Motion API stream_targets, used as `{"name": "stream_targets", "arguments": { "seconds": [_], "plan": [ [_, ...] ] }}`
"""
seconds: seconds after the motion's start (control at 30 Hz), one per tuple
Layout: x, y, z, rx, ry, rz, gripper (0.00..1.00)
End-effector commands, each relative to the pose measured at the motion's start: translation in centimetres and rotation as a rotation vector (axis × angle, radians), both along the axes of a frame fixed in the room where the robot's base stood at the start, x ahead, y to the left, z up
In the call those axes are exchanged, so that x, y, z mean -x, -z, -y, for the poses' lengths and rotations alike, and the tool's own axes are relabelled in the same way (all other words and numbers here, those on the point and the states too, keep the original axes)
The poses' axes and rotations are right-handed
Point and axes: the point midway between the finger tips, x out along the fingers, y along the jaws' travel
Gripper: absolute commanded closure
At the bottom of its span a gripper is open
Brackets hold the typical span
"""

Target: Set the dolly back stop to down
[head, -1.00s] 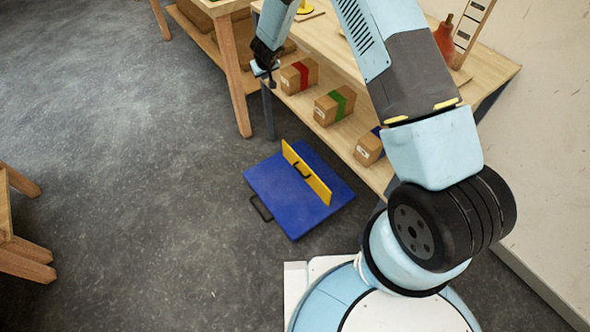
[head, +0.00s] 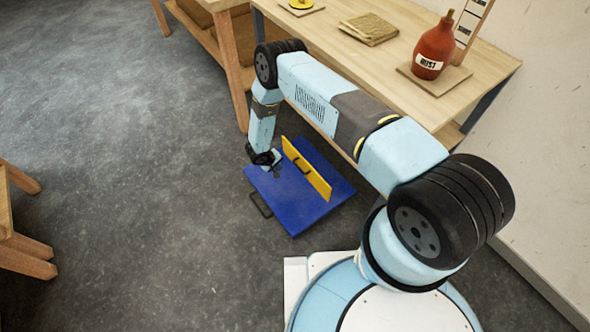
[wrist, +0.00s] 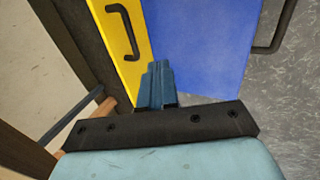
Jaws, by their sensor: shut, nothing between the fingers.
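The dolly (head: 288,212) is a flat blue platform on the floor, with a black loop handle at its left edge. Its back stop (head: 308,168) is a yellow panel standing upright across the platform, with a black handle on its face. My gripper (head: 275,164) is over the far left part of the dolly, beside the yellow panel. In the wrist view my gripper (wrist: 157,82) has its blue fingers together and empty. The yellow back stop (wrist: 126,40) and its handle are ahead to the left, and the blue platform (wrist: 200,45) is ahead to the right.
A wooden stool (head: 20,235) is at the left. The floor left of the dolly is clear.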

Motion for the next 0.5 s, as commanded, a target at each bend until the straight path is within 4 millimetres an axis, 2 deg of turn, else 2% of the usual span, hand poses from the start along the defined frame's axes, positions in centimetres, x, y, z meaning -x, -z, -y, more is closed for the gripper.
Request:
{"name": "stream_targets", "arguments": {
  "seconds": [0.17, 0.27, 0.5],
  "plan": [
    [0.9, 1.4, 0.6, 0.022, -0.001, -0.014, 1.0],
    [0.6, 2.2, 0.9, 0.023, -0.001, -0.013, 1.0],
    [-0.2, 5.5, 2.2, 0.021, -0.001, -0.013, 1.0]
  ]
}}
